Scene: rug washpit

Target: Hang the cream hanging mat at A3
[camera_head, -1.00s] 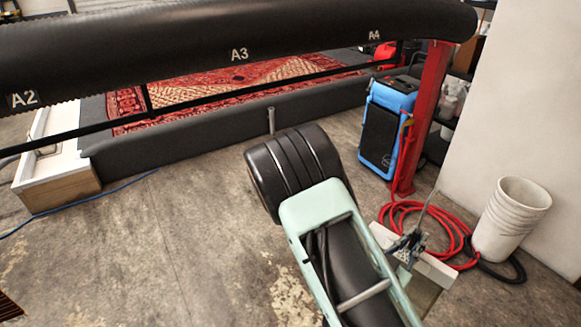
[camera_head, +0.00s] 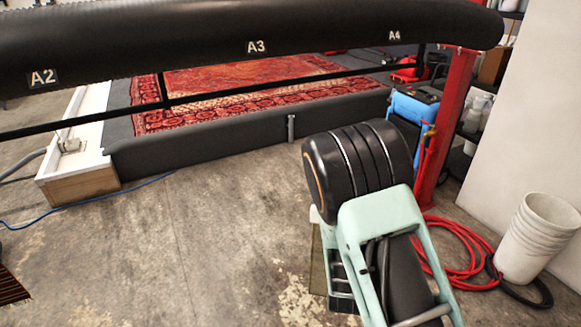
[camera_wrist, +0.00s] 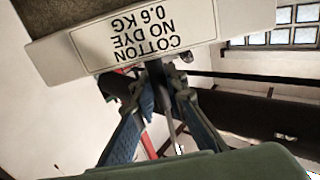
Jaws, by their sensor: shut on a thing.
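The cream hanging mat's pale header strip (camera_wrist: 235,22) fills the top of the wrist view. It carries an upside-down label (camera_wrist: 145,32) reading "COTTON NO DYE 0.6 KG". My gripper (camera_wrist: 156,80) is shut on this strip near its middle, below the label. In the head view my own arm hides the gripper and most of the mat. The A3 mark (camera_head: 256,47) is on the thick black roller beam (camera_head: 330,28) crossing the top of the head view, between A2 (camera_head: 43,78) and A4 (camera_head: 394,36). The mat is apart from the beam.
A thin black rail (camera_head: 230,93) runs below the beam. Behind it a red patterned rug (camera_head: 200,85) lies in the dark-walled washpit (camera_head: 200,148). A red post (camera_head: 450,110), blue machine (camera_head: 412,105), red hose (camera_head: 462,262) and white bucket (camera_head: 538,235) stand right. Floor at left centre is clear.

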